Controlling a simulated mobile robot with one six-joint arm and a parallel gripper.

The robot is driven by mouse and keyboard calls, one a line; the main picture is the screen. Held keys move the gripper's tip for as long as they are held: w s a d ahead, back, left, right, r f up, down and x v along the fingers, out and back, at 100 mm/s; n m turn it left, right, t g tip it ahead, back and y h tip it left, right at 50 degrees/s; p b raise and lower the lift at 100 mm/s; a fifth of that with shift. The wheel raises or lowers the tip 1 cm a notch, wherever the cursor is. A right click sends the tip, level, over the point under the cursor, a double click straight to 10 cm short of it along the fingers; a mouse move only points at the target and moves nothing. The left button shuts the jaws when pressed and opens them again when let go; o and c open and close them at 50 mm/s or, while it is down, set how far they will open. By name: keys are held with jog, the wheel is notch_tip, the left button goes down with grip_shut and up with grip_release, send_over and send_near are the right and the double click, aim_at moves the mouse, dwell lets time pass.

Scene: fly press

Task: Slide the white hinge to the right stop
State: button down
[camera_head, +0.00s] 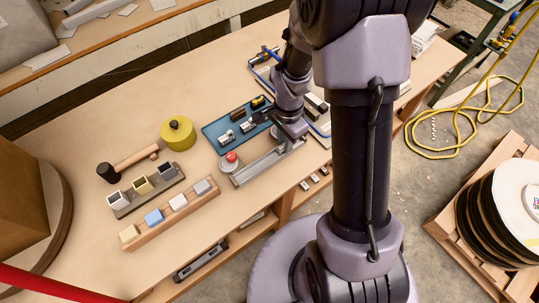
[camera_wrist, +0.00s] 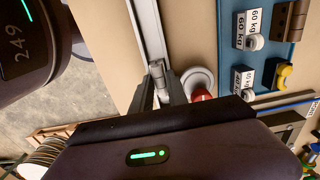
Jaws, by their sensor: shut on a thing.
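My gripper (camera_wrist: 158,80) is shut on a small pale piece (camera_wrist: 157,66), which I take to be the white hinge; the fingers hide most of it and it looks grey here. The piece is at a long grey rail (camera_wrist: 150,30), which runs up from the fingers in the wrist view. In the head view my gripper (camera_head: 288,139) is at the right part of the grey rail fixture (camera_head: 262,166), and the hinge cannot be made out there. The right stop is hidden behind my gripper and arm.
A yellow pot (camera_head: 178,137), mallet (camera_head: 128,163) and block racks stand left.

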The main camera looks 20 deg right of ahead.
jog(key=shift+w+d, duration=0.25)
jog(key=shift+d, duration=0.5)
jog(key=shift+w+d, duration=0.25)
jog(key=shift+d, duration=0.55)
jog(key=c, duration=1.2)
grip_release()
jog(key=shift+d, duration=0.1)
jog(key=shift+c, duration=1.4)
jog(key=shift+r, duration=0.1)
